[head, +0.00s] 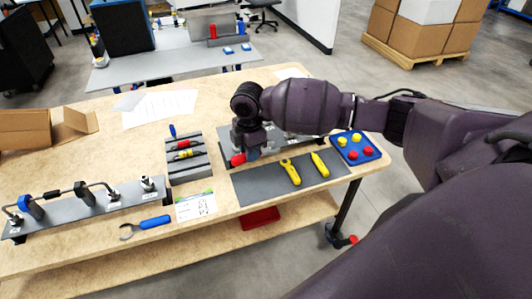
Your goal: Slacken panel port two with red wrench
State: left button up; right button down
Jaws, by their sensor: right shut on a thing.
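My right gripper (250,153) reaches in from the right and points down over the workbench. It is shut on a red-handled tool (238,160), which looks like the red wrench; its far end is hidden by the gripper. A grey panel (223,136) lies just behind the gripper, mostly covered by my arm, so its ports cannot be made out. Another long grey panel (70,214) with several fittings and a dark hose stands at the left front of the bench. My left gripper is out of view.
A dark mat (258,185) holds a yellow wrench (290,172) and a yellow tool (320,164). A blue tray (369,154) with red and yellow knobs is at right. A grey rack (187,172), blue wrench (147,226) and label card (196,206) are left of the mat.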

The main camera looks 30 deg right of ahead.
jog(key=w+d+f+n, duration=0.2)
jog(key=d+f+n, duration=0.4)
jog(key=n, duration=0.6)
jog(key=shift+d+f, duration=0.25)
jog(key=shift+d, duration=0.05)
jog(key=shift+s+p, duration=0.1)
jog(key=shift+p, duration=0.25)
dwell(0.4)
jog(key=shift+f, duration=0.1)
